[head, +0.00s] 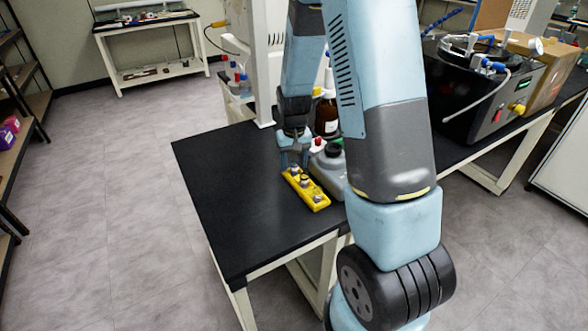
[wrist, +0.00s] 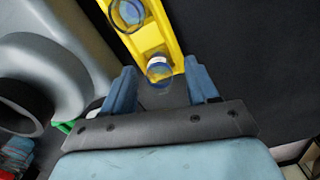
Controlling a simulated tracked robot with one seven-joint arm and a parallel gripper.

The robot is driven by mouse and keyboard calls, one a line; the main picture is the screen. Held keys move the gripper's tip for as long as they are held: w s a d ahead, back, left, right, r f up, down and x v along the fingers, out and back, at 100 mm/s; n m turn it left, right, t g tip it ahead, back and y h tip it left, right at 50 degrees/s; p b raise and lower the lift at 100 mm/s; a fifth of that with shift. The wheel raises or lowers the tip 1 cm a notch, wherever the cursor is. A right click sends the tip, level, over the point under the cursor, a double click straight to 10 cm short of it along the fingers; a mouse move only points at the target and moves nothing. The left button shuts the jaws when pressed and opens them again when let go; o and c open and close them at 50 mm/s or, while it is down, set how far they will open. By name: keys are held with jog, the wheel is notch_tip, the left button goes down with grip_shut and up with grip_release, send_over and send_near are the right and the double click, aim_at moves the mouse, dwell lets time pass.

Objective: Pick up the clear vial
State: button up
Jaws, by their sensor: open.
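A yellow rack (head: 322,206) lies on the black table and holds small vials with greyish tops. In the wrist view the rack (wrist: 165,25) runs up and away from my gripper. A clear vial (wrist: 158,70) stands at its near end, showing between my two blue fingertips, with space on both sides. A second clear vial (wrist: 127,14) sits farther along the rack. My gripper (head: 293,160) points down over the rack's far end in the head view. In the wrist view my gripper (wrist: 160,78) is open and empty. Exact fingertip height is unclear.
A brown bottle (head: 327,117) stands behind. The black table (head: 225,190) is clear to the left. A black machine (head: 480,90) stands right.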

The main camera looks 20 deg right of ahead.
jog(key=shift+f, duration=0.55)
grip_shut()
